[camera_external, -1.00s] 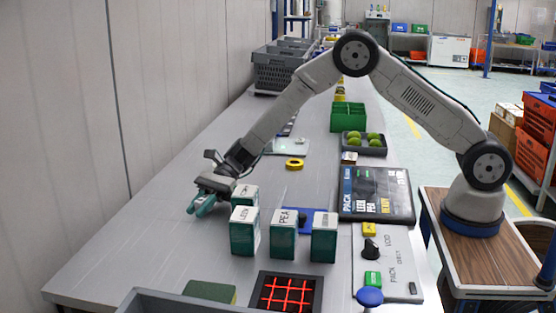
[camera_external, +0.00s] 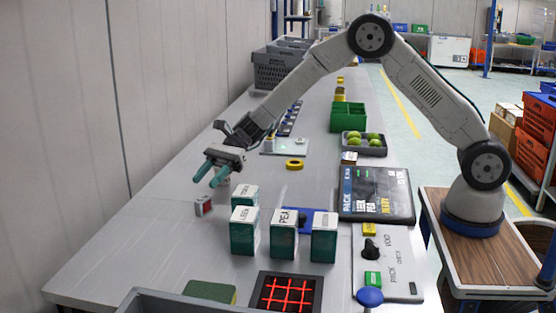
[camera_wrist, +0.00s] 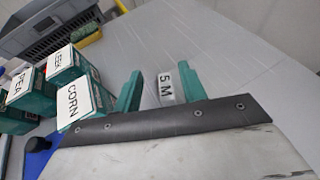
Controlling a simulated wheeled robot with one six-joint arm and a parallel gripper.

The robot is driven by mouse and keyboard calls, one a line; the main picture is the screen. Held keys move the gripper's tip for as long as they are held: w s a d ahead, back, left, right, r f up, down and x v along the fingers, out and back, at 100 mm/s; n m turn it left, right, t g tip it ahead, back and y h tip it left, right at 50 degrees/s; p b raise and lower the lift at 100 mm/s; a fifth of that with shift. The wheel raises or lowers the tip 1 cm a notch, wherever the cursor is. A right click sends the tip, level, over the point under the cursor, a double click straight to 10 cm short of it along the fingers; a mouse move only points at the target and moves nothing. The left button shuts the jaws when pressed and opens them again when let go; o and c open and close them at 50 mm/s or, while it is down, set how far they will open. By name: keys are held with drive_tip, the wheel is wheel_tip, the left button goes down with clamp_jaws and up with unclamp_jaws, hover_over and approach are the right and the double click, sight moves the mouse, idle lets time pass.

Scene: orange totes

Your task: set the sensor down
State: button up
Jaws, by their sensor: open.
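The sensor (camera_external: 204,206), a small grey block with a red face, stands on the grey bench left of the green cartons. My gripper (camera_external: 205,183) is open and empty above it, its two teal fingers apart and clear of it. In the wrist view a small grey block marked "5 M" (camera_wrist: 166,88), which looks like the sensor, shows between the open fingers (camera_wrist: 160,75). Its lower part is hidden there by my gripper's body.
Labelled green cartons (camera_external: 243,232) stand just right of the sensor, the CORN carton (camera_wrist: 80,98) nearest. A red-lit grid panel (camera_external: 287,293) and a control panel (camera_external: 393,272) lie nearer the front. The bench left of the sensor is clear.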

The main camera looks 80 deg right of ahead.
drive_tip(key=s+a+r+n+g+h, duration=0.1)
drive_tip(key=s+r+n, duration=0.4)
drive_tip(key=s, duration=0.4)
drive_tip(key=s+r+n+g+h, duration=0.2)
drive_tip(key=s+r+n, duration=0.1)
drive_tip(key=s+r, duration=0.4)
drive_tip(key=s+a+r+n+g+h, duration=0.1)
drive_tip(key=s+r+n, duration=0.35)
drive_tip(key=s, duration=0.55)
drive_tip(key=s+d+f+n+h, duration=0.1)
drive_tip(key=s+d+n+h, duration=0.3)
drive_tip(key=s, duration=0.9)
drive_tip(key=s+d+f+n+h, duration=0.1)
drive_tip(key=s+d+n+h, duration=0.3)
drive_tip(key=s, duration=1)
drive_tip(key=shift+d+n, duration=0.75)
drive_tip(key=shift+n, duration=0.3)
